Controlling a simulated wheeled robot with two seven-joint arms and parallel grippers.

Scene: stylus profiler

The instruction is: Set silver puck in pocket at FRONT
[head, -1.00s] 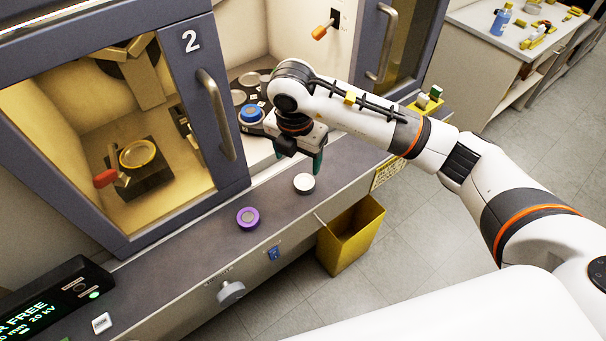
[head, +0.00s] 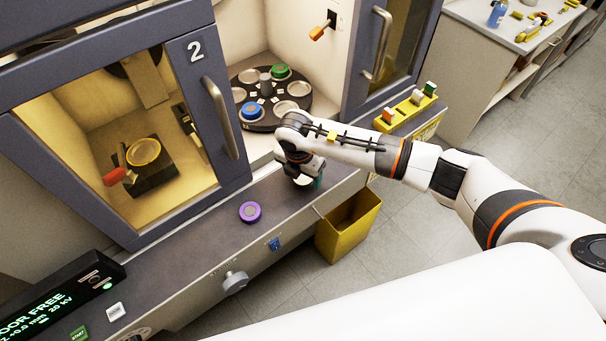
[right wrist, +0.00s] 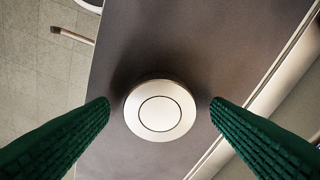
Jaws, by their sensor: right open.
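The silver puck (right wrist: 160,110) lies flat on the grey ledge, between the spread green fingers of my right gripper (right wrist: 160,105) in the right wrist view. A gap shows on each side, so the fingers do not touch it. In the head view my right gripper (head: 306,180) is low over the ledge and mostly covers the puck. The dark round carousel (head: 263,122) stands in the open bay behind. It has several round pockets, some empty, such as the right one (head: 292,88). A blue puck (head: 252,110) and a green puck (head: 280,71) sit in others. I cannot read a FRONT label.
A purple puck (head: 250,212) lies on the ledge (head: 195,243) left of my gripper. A yellow bin (head: 348,228) hangs below the ledge. A yellow rack (head: 407,111) is at the right.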

